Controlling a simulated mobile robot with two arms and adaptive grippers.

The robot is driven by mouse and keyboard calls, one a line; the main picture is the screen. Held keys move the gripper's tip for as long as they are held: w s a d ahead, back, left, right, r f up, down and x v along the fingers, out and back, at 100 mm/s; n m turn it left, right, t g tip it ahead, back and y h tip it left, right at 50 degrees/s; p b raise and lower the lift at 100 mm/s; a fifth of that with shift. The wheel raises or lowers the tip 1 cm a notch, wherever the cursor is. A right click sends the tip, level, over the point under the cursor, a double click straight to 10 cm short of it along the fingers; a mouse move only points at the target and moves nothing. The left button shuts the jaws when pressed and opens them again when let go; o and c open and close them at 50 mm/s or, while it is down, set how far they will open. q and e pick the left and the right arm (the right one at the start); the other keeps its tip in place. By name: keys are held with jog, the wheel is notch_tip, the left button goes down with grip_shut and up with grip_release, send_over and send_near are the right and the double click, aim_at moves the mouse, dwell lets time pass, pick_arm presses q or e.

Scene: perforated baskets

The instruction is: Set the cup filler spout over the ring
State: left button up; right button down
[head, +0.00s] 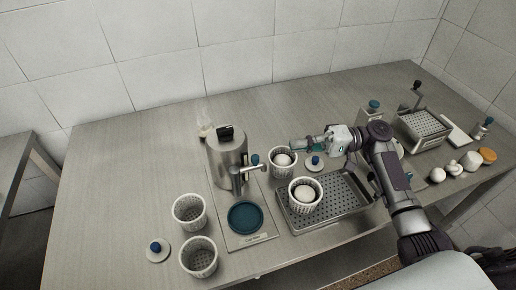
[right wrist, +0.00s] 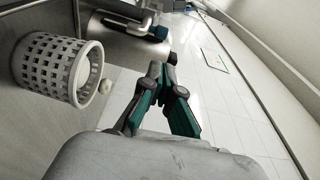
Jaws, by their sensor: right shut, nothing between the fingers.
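The cup filler (head: 225,160) is a steel cylinder with a dark top, standing left of centre on the bench. The ring (head: 244,217) appears as a dark teal round on a pale labelled plate in front of the filler. The steel filler body (right wrist: 130,42) also shows in the right wrist view. My left gripper is out of view.
A white perforated basket (head: 283,168) stands under and near my right gripper. Another (head: 305,204) sits on the perforated tray (head: 345,214). Two empty baskets (head: 190,225) (head: 199,268) stand front left beside a blue-knobbed lid (head: 157,254). The bench's back left is clear.

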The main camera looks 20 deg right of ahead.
aim_at(245, 152)
jog(key=a+p, duration=0.1)
jog(key=a, duration=0.2)
jog(key=w+a+p, duration=0.1)
jog(key=a, duration=0.2)
jog(key=a+p, duration=0.1)
jog(key=a, duration=0.2)
jog(key=shift+w+r+p, duration=0.15)
jog(key=shift+r+p, duration=0.05)
jog(key=shift+p, duration=0.2)
jog(key=shift+w+a+f, duration=0.1)
jog(key=shift+a, duration=0.35)
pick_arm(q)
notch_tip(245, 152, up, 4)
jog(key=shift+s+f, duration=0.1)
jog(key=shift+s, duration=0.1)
pick_arm(e)
jog(key=shift+a+f, duration=0.1)
